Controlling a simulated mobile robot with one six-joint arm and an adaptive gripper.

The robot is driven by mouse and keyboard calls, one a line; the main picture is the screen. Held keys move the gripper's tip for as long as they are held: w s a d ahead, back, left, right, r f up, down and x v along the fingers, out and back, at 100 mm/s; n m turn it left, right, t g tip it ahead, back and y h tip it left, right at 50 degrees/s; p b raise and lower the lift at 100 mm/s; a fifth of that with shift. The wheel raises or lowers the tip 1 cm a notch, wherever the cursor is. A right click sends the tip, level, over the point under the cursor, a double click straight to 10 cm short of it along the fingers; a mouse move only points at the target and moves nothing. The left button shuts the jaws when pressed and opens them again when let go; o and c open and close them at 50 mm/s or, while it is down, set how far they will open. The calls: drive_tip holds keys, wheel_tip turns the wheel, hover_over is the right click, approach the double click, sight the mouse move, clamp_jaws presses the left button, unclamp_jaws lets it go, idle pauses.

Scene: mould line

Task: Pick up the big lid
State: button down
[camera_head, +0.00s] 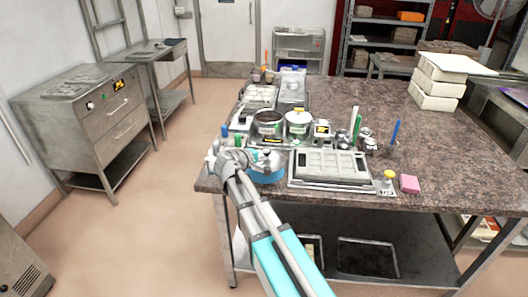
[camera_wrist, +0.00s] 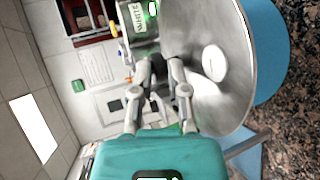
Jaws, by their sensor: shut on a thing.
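The big lid (camera_wrist: 205,95) is a round grey metal disc with a white round piece in its middle. In the wrist view it fills the right of centre, turned on its side by the camera's roll. A blue pot (camera_wrist: 268,55) shows directly beyond its underside; I cannot tell whether lid and pot touch. My gripper (camera_wrist: 160,70) is shut on the lid's near rim, away from the white piece. The exact contact is partly hidden by the fingers. In the head view my gripper (camera_head: 226,158) is at the left of the blue pot (camera_head: 267,177), at the counter's front left corner.
A grey tray (camera_head: 335,182) lies right of the blue pot. Behind are a dark-filled pot (camera_head: 268,117), a white-filled pot (camera_head: 299,116) and small labelled containers. A pink block (camera_head: 409,184) lies at the front. The counter's right half (camera_head: 440,150) is mostly clear.

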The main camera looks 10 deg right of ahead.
drive_tip(key=s+a+r+p, duration=0.1)
drive_tip(key=s+r+p, duration=0.3)
drive_tip(key=s, duration=0.6)
drive_tip(key=shift+r, duration=0.65)
